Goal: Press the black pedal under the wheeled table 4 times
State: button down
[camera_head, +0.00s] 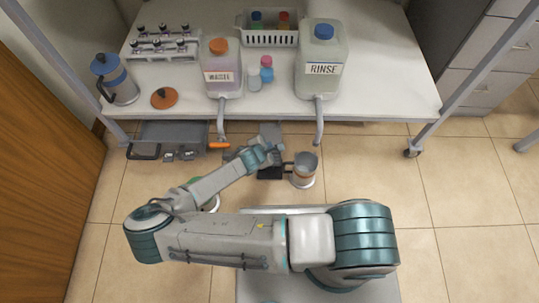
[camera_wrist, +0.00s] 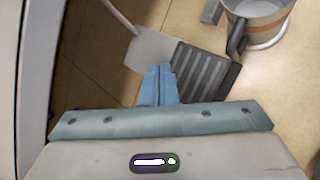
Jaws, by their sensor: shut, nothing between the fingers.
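The black pedal (camera_head: 268,173) is on the floor under the front edge of the wheeled table (camera_head: 385,95), partly hidden by my gripper in the head view. In the wrist view it is a dark ridged plate (camera_wrist: 208,72) beside a light grey plate (camera_wrist: 150,50). My gripper (camera_head: 276,154) is low, by the pedal. In the wrist view its blue fingers (camera_wrist: 158,70) are together, empty, over the edge where the grey plate meets the pedal. I cannot tell whether the fingertips touch the pedal.
A metal cup (camera_head: 304,171) stands close right of the pedal; it also shows in the wrist view (camera_wrist: 268,22). Spouts of the WASTE jug (camera_head: 222,85) and RINSE jug (camera_head: 321,82) hang over the table edge. A grey box (camera_head: 172,135) sits under the table at left. Floor at right is clear.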

jog(key=s+d+r+m+g+y, duration=0.1)
jog(key=s+d+r+m, duration=0.3)
jog(key=r, duration=1)
jog(key=s+d+r+m+g+y, duration=0.1)
jog(key=s+d+r+m+g, duration=0.2)
jog(key=r+m, duration=0.7)
jog(key=s+d+r+m+g+y, duration=0.2)
jog(key=s+d+r+m, duration=0.5)
jog(key=r, duration=1.1)
jog(key=s+g, duration=0.1)
jog(key=s, duration=0.2)
jog(key=shift+s+m, duration=0.25)
jog(key=shift+m, duration=0.05)
jog(key=shift+d, duration=0.1)
